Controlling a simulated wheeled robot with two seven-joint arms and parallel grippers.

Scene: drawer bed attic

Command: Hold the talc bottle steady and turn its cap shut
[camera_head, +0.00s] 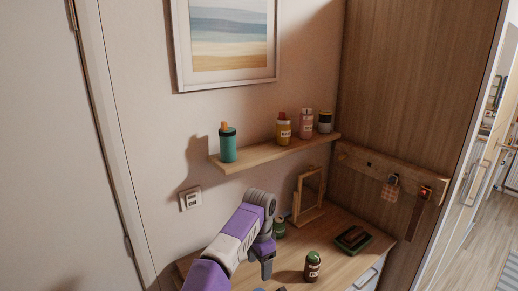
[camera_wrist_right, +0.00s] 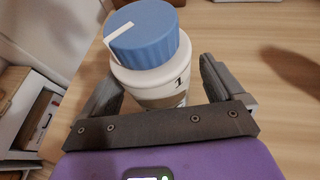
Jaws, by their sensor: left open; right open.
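A white bottle with a ribbed blue cap (camera_wrist_right: 143,38), which I take as the talc bottle (camera_wrist_right: 150,88), stands on the wooden top in the right wrist view. The cap sits on the bottle and has a white line on its top; I cannot tell how tight it is. My right gripper (camera_wrist_right: 160,84) is open, with one finger on each side of the bottle; contact is unclear. In the head view my left gripper (camera_head: 267,267) is open and points down over the desk. Only a bit of blue shows there at the bottom edge.
A dark green jar (camera_head: 312,266) stands on the desk (camera_head: 345,262) right of my left gripper. A wall shelf (camera_head: 270,156) above holds several bottles.

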